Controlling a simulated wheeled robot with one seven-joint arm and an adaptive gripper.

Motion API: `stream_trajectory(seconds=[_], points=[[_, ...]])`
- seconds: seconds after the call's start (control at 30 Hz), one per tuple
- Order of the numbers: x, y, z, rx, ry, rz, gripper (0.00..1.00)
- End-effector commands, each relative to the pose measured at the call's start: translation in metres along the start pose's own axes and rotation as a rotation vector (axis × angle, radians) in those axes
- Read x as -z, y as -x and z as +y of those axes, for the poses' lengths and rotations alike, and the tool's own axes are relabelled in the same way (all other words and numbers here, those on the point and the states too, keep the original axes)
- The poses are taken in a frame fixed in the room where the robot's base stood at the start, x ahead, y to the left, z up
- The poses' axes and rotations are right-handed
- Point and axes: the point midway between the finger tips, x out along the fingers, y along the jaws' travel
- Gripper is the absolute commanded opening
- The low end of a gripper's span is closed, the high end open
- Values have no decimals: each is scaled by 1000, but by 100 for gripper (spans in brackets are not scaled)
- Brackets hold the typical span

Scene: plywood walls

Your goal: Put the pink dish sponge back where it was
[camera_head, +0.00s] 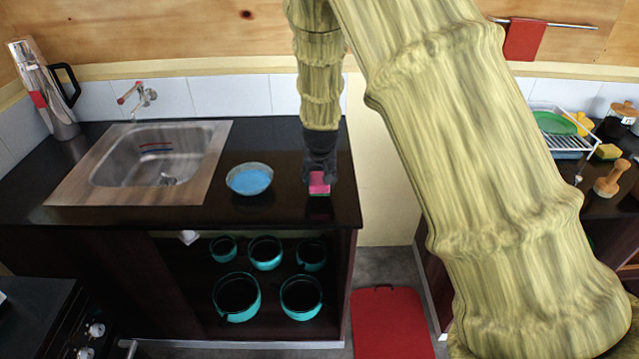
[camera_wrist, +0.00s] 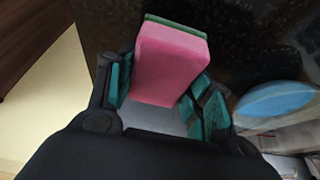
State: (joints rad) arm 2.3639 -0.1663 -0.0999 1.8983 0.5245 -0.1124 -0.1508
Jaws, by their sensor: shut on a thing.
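The pink dish sponge (camera_head: 319,184) has a green layer on one side. My gripper (camera_head: 319,172) is shut on it, over the right end of the black counter, near its front edge. In the wrist view the sponge (camera_wrist: 171,62) sits between the two finger pads of my gripper (camera_wrist: 165,95), its green layer facing away from the camera. Whether the sponge touches the counter or hangs just above it, I cannot tell.
A bowl with blue content (camera_head: 249,179) stands close left of the sponge. A sink (camera_head: 100,185) lies further left. Teal pots (camera_head: 237,297) fill the shelf below. A dish rack (camera_head: 566,142) and a yellow sponge (camera_head: 607,152) are on the right counter.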

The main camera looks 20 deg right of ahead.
Motion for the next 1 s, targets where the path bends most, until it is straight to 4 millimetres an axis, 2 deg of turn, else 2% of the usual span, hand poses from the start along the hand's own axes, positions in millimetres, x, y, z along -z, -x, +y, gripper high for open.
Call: stream_trajectory(seconds=[0.3,0.6,0.63,0.73,1.0], points=[[-11,-25,0,0,-1,-1,32],[-13,-29,0,0,0,-1,32],[-13,-29,0,0,0,-1,55],[-13,-29,0,0,0,-1,73],[-12,-28,0,0,0,-1,73]])
